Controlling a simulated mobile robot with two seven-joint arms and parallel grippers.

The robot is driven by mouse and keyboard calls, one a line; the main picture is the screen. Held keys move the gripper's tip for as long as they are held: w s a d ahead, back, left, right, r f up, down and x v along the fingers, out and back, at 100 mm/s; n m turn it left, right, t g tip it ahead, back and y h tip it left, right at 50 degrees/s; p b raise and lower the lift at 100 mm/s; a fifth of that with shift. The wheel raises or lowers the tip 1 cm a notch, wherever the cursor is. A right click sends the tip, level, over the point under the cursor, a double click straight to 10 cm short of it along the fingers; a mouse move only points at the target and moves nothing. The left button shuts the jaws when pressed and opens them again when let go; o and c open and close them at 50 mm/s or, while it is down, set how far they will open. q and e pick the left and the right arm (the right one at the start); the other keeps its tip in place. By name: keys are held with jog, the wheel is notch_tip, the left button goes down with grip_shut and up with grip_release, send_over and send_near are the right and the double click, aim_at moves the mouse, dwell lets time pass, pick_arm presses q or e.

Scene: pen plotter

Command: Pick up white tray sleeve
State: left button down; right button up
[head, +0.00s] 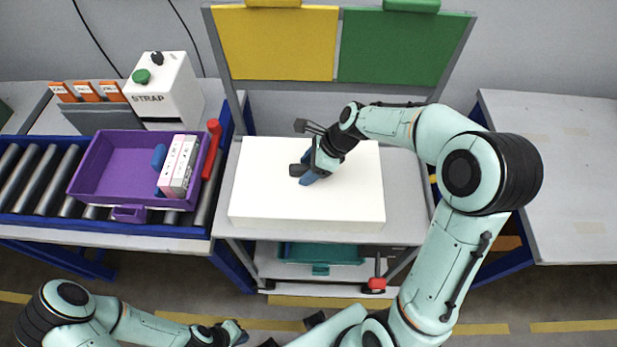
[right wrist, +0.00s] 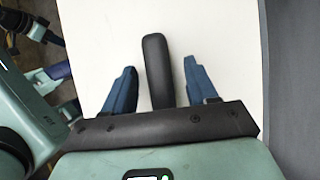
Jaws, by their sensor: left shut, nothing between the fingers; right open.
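The white tray sleeve (head: 300,205) is a large flat white block lying on the grey table. Its pale top also fills much of the right wrist view (right wrist: 225,45). My right gripper (head: 308,168) is over the sleeve's top, pointing down. In the right wrist view its two blue fingers (right wrist: 161,68) stand apart, one on each side of a black rounded bar (right wrist: 157,60). My left gripper (head: 238,332) is shut and empty, low at the front, away from the table.
A purple tray (head: 110,190) with white-and-pink boxes (head: 178,165) sits on the roller conveyor at left, beside a white STRAP machine (head: 160,90). Yellow (head: 275,45) and green (head: 400,50) panels stand behind the table. A teal tray (head: 320,253) lies on the shelf below.

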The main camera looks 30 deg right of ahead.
jog(key=shift+f, duration=0.1)
jog(key=shift+c, duration=0.9)
grip_shut()
